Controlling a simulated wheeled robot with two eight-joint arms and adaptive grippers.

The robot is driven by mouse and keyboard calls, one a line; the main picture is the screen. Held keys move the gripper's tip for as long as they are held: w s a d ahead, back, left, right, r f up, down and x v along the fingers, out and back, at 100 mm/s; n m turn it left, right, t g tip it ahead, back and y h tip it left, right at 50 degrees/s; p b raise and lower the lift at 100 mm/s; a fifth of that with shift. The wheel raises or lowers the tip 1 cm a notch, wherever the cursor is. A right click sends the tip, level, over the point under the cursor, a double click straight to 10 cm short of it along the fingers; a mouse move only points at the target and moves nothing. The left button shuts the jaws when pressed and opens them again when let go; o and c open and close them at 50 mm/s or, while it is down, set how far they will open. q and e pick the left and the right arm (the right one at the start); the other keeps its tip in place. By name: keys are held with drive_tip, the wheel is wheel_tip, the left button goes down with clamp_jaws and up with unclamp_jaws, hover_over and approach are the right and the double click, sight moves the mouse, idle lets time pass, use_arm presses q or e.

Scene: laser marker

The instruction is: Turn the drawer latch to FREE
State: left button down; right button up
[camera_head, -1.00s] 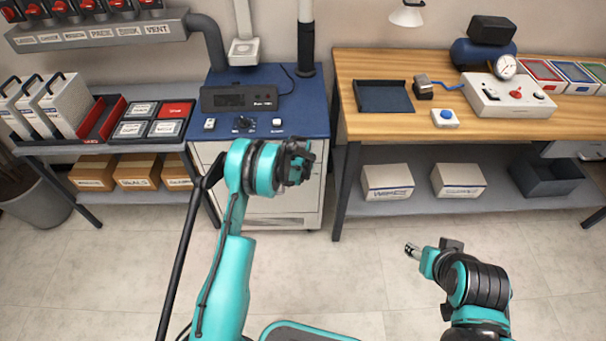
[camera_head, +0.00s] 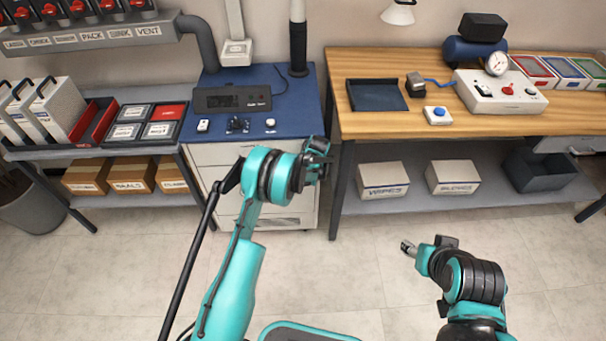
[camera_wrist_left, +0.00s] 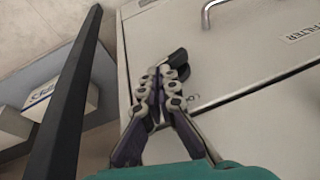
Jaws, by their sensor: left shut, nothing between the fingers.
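The white drawer cabinet (camera_head: 212,155) with a blue top (camera_head: 285,118) stands at the back, left of centre. My left gripper (camera_head: 321,152) is at its front right side in the head view. In the left wrist view the left gripper (camera_wrist_left: 163,72) is shut and empty, over the pale drawer fronts (camera_wrist_left: 225,60). A small black part (camera_wrist_left: 178,59) shows at its tips; I cannot tell whether it is the latch or a finger pad. A partly hidden label (camera_wrist_left: 193,98) is close by. No latch position is readable. My right gripper (camera_head: 408,247) is over bare floor, its jaws too small to judge.
A wooden workbench (camera_head: 365,122) stands right of the cabinet, with a dark leg (camera_head: 340,195) near my left gripper. White boxes (camera_head: 383,182) lie on its lower shelf. A shelf unit (camera_head: 85,151) stands to the left. The floor (camera_head: 345,280) in front is clear.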

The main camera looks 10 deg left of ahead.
use_arm(q)
drive_tip(key=shift+w+d+f, duration=0.1)
drive_tip(key=shift+d+f, duration=0.15)
drive_tip(key=shift+d, duration=0.15)
idle(0.5)
drive_tip(key=shift+a, duration=0.2)
idle(0.3)
drive_tip(key=d+p+v, duration=0.1)
drive_tip(key=p+v, duration=0.1)
drive_tip(key=v, duration=0.4)
drive_tip(key=w+d+p+v, duration=0.1)
drive_tip(key=p+v, duration=0.2)
drive_tip(key=v, duration=0.3)
drive_tip(key=shift+d+r, duration=0.15)
drive_tip(key=shift+d, duration=0.3)
drive_tip(key=shift+w+r, duration=0.1)
drive_tip(key=shift+w, duration=0.05)
